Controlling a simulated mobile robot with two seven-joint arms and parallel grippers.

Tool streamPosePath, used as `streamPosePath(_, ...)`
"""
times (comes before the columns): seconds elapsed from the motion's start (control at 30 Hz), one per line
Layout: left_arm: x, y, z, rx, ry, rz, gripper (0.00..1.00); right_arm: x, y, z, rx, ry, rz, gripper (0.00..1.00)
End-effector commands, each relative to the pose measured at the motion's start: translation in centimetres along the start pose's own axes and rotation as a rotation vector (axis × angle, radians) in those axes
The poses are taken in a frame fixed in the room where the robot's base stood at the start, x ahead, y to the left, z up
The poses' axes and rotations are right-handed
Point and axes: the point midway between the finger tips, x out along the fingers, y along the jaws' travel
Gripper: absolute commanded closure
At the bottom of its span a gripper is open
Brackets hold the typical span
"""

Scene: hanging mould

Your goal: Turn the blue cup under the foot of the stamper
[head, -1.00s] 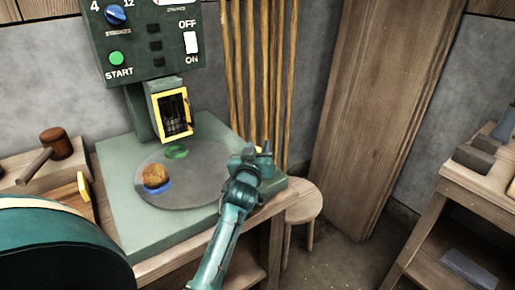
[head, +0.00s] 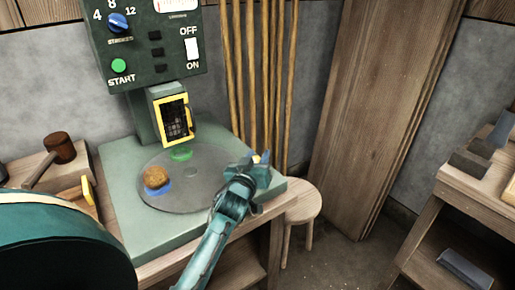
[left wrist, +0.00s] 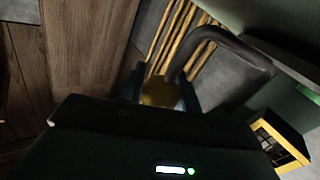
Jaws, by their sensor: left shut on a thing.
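The blue cup (head: 163,188) sits on the left part of the grey round plate (head: 190,198), with a brown lump (head: 155,176) over it. A green cup (head: 181,155) sits at the plate's back edge, below the yellow-framed guard (head: 174,120) of the stamper. The stamper's foot is hidden or too dark to tell. My left gripper (head: 260,164) is at the plate's right edge, away from the blue cup. In the left wrist view its fingers are shut on a yellow-brown round thing (left wrist: 160,93), mostly hidden in the head view. My right gripper is not in view.
The control panel (head: 150,45) with dial, green START button and OFF/ON switch stands above the plate. A mallet (head: 60,150) lies at the left. A stool (head: 302,208) stands at the right of the bench, and poles (head: 258,70) lean behind.

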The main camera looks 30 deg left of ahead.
Motion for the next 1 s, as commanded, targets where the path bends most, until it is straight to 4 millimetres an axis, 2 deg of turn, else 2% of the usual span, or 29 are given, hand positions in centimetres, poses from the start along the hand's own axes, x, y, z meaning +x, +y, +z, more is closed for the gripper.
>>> streamPosePath(0.03, -0.6, 0.1, -0.6, 0.006, -0.007, 0.023, 1.00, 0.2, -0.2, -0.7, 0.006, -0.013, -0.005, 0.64)
streamPosePath(0.4, -4.3, 0.4, -0.4, 0.005, -0.043, 0.205, 1.00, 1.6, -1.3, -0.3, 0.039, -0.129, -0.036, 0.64)
streamPosePath(1.0, -10.2, -0.5, -0.3, 0.004, -0.101, 0.500, 1.00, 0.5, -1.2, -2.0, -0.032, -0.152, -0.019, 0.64)
